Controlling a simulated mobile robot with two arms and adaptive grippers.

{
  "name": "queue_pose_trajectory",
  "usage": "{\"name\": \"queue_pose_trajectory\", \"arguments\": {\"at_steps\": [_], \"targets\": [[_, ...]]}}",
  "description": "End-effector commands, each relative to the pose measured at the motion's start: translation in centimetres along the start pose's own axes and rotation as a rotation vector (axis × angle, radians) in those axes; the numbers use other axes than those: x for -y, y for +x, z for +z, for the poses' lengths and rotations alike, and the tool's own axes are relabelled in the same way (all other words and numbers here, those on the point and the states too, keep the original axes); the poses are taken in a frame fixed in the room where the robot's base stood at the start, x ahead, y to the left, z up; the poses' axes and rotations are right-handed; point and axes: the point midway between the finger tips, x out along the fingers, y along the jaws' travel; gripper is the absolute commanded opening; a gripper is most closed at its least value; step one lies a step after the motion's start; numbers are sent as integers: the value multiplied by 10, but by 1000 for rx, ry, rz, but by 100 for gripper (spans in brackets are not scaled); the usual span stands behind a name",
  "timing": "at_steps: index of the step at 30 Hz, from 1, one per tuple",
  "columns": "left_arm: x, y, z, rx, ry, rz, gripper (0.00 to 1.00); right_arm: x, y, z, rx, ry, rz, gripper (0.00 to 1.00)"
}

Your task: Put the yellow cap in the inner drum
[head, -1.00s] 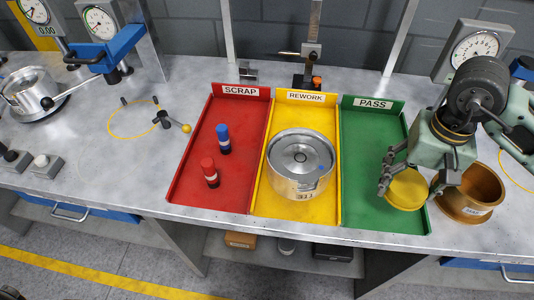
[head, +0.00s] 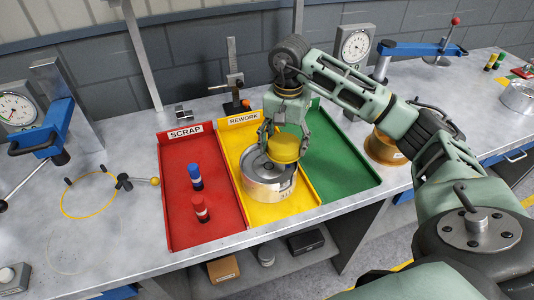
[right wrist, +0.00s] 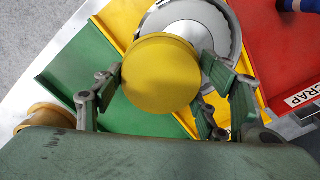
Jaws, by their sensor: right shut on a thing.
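The yellow cap (head: 284,148) is gripped by my right gripper (head: 283,142), whose fingers close around its sides. In the head view the cap overlaps the far right part of the silver drum (head: 262,190), which stands in the yellow REWORK tray (head: 289,209). In the right wrist view the cap (right wrist: 160,73) covers part of the drum (right wrist: 214,18), and the right gripper (right wrist: 163,90) has fingers on both sides of it. The cap looks held above the drum; the exact gap cannot be told. The drum's inside is partly hidden by the cap. My left gripper is out of view.
The red SCRAP tray (head: 181,226) holds a blue marker (head: 195,177) and a red marker (head: 201,209). The green tray (head: 340,180) is empty where visible. A brown ring-shaped drum (head: 384,149) stands right of it. Gauge stands line the back of the bench.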

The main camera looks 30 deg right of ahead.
Motion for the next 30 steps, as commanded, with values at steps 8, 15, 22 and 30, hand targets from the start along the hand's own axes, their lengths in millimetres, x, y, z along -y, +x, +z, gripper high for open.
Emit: {"name": "queue_pose_trajectory", "arguments": {"at_steps": [8, 15, 22, 30], "targets": [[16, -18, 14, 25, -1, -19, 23, 35, 21, 11, 0, 0, 1, 41], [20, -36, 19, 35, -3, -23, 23, 35, 49, 13, 3, 1, 4, 41], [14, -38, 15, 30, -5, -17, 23, 36, 63, 12, -2, -1, -1, 41], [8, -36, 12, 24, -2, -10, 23, 36, 64, 11, -1, -1, 0, 72]]}}
